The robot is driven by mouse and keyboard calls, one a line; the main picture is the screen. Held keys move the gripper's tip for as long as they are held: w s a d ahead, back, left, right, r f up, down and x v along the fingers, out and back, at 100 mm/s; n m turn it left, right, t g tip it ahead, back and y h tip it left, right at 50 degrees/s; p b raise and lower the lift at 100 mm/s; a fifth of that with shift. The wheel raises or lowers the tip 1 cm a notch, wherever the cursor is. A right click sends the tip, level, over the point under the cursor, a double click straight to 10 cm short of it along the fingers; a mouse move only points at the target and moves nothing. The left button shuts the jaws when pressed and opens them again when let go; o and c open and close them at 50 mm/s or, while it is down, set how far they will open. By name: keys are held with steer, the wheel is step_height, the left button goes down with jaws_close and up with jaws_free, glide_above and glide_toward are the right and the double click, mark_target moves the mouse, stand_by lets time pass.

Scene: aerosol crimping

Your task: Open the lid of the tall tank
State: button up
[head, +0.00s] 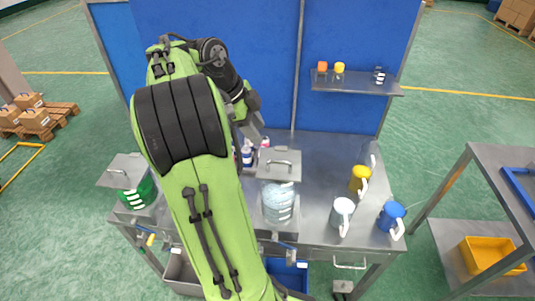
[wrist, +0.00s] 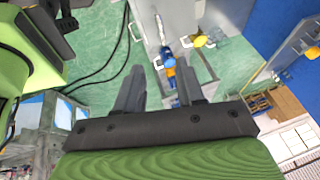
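Two tanks with flat square grey lids stand on the metal bench. The middle tank (head: 278,205) holds pale blue contents, and its lid (head: 279,166) has a bar handle on top. The left tank (head: 137,195) is green, and its lid (head: 123,171) also has a handle. Both lids rest on top of their tanks. The middle tank looks the taller, but I cannot be sure. My gripper (head: 252,135) is behind the middle tank, apart from its lid. In the wrist view my gripper (wrist: 160,88) has its fingers spread with nothing held between them.
A white mug (head: 342,214), a blue mug (head: 391,216) and a yellow mug (head: 359,180) stand on the bench's right side. A small shelf (head: 355,84) with little items hangs on the blue back panel (head: 350,35). Small cans (head: 247,156) stand behind the middle tank, partly hidden by my arm.

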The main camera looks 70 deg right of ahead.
mark_target(278, 161)
steer(key=b+x, duration=0.2)
steer(key=x, duration=1.1)
steer(key=shift+d, duration=0.1)
steer(key=shift+w+d+f, duration=0.1)
steer(key=shift+d+f, duration=0.05)
steer(key=shift+f, duration=0.05)
jaws_close()
